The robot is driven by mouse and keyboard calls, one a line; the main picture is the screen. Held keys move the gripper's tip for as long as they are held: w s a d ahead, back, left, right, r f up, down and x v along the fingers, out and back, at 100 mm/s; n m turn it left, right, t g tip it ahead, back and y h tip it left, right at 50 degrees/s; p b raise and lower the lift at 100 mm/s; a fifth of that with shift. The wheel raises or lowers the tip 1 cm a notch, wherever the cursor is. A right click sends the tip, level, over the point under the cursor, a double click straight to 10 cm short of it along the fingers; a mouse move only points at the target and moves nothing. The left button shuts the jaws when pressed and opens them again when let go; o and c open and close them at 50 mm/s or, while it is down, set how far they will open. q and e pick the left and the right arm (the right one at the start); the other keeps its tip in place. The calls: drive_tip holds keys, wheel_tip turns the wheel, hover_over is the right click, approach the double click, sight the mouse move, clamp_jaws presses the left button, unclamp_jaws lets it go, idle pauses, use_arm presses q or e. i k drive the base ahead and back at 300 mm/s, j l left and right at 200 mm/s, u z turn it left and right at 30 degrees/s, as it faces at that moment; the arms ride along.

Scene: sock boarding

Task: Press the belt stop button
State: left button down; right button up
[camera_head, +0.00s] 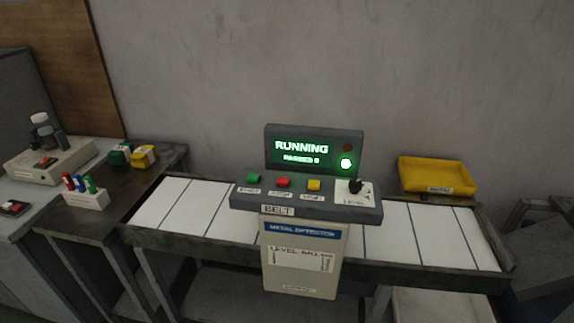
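The belt control panel (240,201) stands in front of the conveyor belt (185,208), marked "BELT" on its front. It has a green button (254,178) at left, a red button (283,182) in the middle and a yellow button (314,185) to the right. The small labels below them are too blurred to read surely. The display (301,149) reads "RUNNING" with a smaller green line under it. The green lamp (346,163) is lit and the red lamp (348,147) is dark. Neither of my grippers is in view.
A black-knobbed lever (355,186) stands right of the buttons. A metal detector box (303,263) is below the panel. A yellow tray (436,174) sits behind the belt at right. A pen holder (87,199) and green and yellow items (143,156) are at left.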

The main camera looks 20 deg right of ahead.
sight(282, 181)
drive_tip(key=i+l, duration=0.1)
drive_tip(key=l, duration=0.7)
drive_tip(key=l+u, duration=0.15)
drive_tip(key=l, duration=0.65)
drive_tip(key=i, duration=0.05)
